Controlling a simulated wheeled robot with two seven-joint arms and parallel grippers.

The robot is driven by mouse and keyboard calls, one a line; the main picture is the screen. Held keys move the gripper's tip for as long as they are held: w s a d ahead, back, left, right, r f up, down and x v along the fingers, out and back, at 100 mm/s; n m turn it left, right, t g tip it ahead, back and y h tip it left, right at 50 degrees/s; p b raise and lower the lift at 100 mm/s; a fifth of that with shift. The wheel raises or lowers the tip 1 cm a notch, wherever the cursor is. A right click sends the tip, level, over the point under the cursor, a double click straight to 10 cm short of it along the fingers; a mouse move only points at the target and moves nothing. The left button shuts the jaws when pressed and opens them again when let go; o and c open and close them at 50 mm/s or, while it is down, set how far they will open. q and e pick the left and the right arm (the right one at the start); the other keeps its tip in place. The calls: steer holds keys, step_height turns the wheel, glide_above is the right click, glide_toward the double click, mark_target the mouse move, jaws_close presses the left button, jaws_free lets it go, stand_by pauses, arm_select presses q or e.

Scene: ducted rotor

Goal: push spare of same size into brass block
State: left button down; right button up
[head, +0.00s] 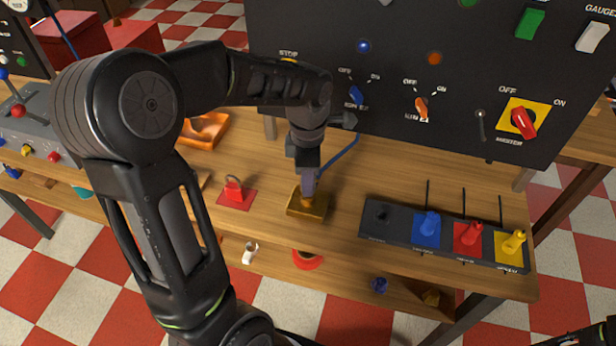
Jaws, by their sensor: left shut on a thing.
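The brass block (297,211) sits on the wooden bench near its front edge, in the middle of the head view. My left gripper (309,188) points down right over the block, its tips at or just above the block's top. It is shut on a small part, which the fingers mostly hide; I cannot tell its size or whether it is in the block. My right gripper is out of view.
A dark rack (369,229) with blue, red and yellow plugs stands to the right. A control panel (460,60) rises behind. Small parts lie on the lower shelf, including a blue one (379,285).

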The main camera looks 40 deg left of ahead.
arm_select(q)
steer(key=shift+f+b, duration=0.6)
steer(key=shift+f, duration=0.25)
steer(key=c, duration=1)
jaws_free()
step_height(320, 180, up, 8)
steer(key=shift+f, duration=0.1)
